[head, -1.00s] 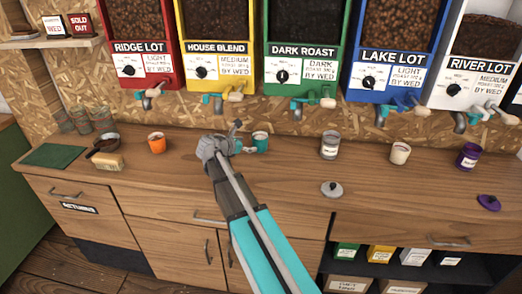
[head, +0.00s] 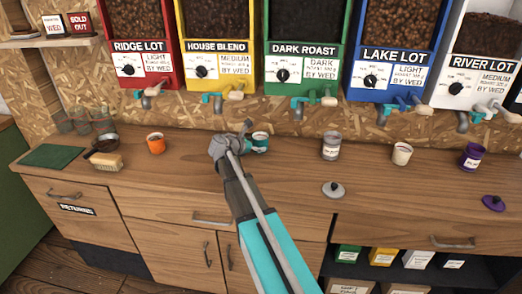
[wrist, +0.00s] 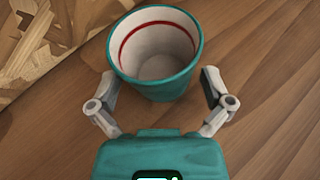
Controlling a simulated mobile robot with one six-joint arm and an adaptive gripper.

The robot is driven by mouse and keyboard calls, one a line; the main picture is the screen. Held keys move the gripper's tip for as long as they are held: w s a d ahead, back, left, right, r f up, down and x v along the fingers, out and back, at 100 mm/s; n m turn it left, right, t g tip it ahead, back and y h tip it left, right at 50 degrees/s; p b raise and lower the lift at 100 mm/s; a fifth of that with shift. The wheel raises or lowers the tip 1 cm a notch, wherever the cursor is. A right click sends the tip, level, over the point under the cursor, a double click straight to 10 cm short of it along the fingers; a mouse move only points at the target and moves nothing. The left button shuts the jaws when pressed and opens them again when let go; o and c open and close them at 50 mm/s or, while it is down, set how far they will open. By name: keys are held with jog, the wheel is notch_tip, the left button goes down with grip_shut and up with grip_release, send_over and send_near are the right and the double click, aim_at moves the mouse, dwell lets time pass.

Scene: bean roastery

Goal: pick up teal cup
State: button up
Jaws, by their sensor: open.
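The teal cup (head: 261,141) stands upright on the wooden counter below the green dispenser, partly hidden by my gripper in the head view. In the wrist view the teal cup (wrist: 157,55) is empty, with a white inside and a red ring below the rim. My gripper (wrist: 160,90) is open, with one finger on each side of the cup's near lower part. I cannot tell whether either finger touches it. In the head view my gripper (head: 246,140) is just left of the cup.
An orange cup (head: 156,144) and a brush (head: 107,162) are to the left. A grey canister (head: 331,147), a cream cup (head: 401,154) and a purple canister (head: 471,157) are to the right. A grey lid (head: 333,189) lies in front. Dispenser taps (head: 314,99) hang above the counter.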

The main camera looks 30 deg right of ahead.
jog(key=shift+x, duration=0.95)
jog(key=c, duration=0.8)
jog(key=shift+r, duration=0.15)
jog(key=shift+c, duration=0.3)
jog(key=shift+s+a+r+p, duration=0.15)
jog(key=shift+s+r+p, duration=0.05)
jog(key=shift+r+p, duration=0.4)
notch_tip(320, 180, up, 6)
jog(key=p, duration=0.5)
jog(key=shift+f, duration=0.2)
jog(key=shift+s+a+r+p, duration=0.1)
jog(key=shift+s+r+p, duration=0.1)
jog(key=shift+p, duration=0.3)
jog(key=s+a, duration=1)
jog(key=s, duration=0.6)
jog(key=shift+a+f, duration=0.2)
jog(key=shift+a, duration=0.2)
